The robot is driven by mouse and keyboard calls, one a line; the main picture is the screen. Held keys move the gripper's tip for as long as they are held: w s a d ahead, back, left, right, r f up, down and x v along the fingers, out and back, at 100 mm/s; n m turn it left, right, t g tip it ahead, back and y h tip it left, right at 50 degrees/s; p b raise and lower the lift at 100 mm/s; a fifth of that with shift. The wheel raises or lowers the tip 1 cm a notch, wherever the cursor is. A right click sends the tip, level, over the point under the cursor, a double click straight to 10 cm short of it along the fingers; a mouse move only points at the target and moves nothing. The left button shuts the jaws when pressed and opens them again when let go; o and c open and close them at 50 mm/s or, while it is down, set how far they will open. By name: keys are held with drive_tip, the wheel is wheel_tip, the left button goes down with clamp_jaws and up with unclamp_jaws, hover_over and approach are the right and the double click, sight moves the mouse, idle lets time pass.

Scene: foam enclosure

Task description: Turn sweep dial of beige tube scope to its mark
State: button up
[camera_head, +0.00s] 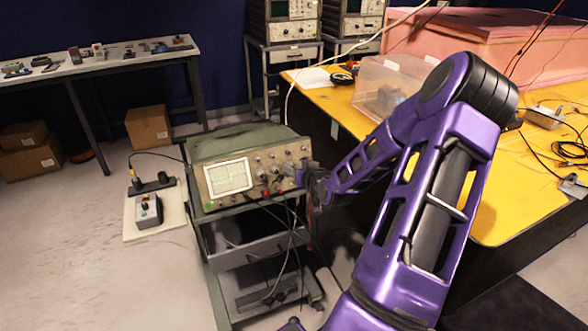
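The beige tube scope (262,162) has a greenish top and stands on a dark cart in the middle of the head view. Its lit screen (228,176) is on the left of its front, with several knobs to the right. The sweep dial cannot be told apart from the other knobs at this size, nor can its mark. My gripper (302,178) is at the right end of the scope's front panel, close to the knobs there.
The cart (252,247) holds lower shelves with hanging cables. A yellow-topped table (500,215) with a clear bin (385,88) and pink foam (490,35) stands to the right. A bench (100,66) and cardboard boxes (148,126) are at the back left.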

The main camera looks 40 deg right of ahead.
drive_tip(key=shift+o, duration=1.2)
drive_tip(key=shift+s, duration=0.1)
drive_tip(key=p+v, duration=0.3)
drive_tip(key=v, duration=1.4)
